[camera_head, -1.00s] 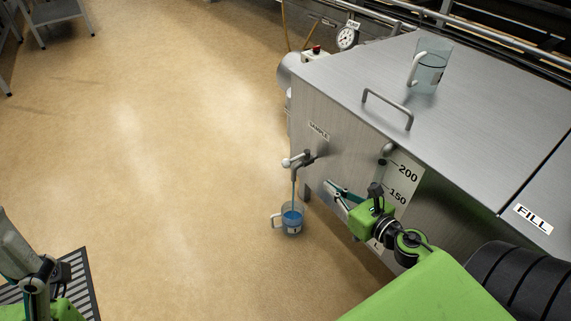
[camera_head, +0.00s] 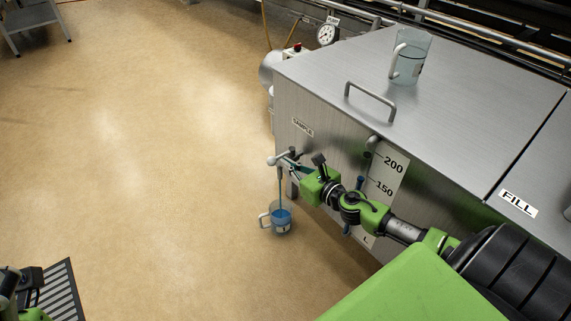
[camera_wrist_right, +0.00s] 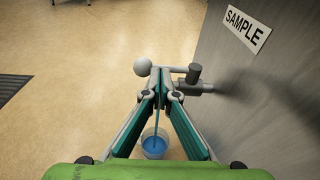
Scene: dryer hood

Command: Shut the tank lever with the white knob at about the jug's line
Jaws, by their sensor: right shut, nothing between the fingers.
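The tank lever with its white knob (camera_head: 271,161) sticks out of the tank wall below the SAMPLE label. In the right wrist view the white knob (camera_wrist_right: 142,66) is left of the fingertips, with the tap body (camera_wrist_right: 194,78) to their right. Blue liquid runs from the tap into the jug (camera_head: 281,218), which also shows below the fingers in the wrist view (camera_wrist_right: 155,146). My right gripper (camera_head: 285,164) is shut and empty, its tips at the lever; I cannot tell whether they touch. Only part of my left arm shows at lower left, its fingers out of view.
The steel tank (camera_head: 330,125) fills the right side, with a level gauge (camera_head: 388,178) behind my right arm. A second jug (camera_head: 409,57) stands on the lid near a handle (camera_head: 371,103).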

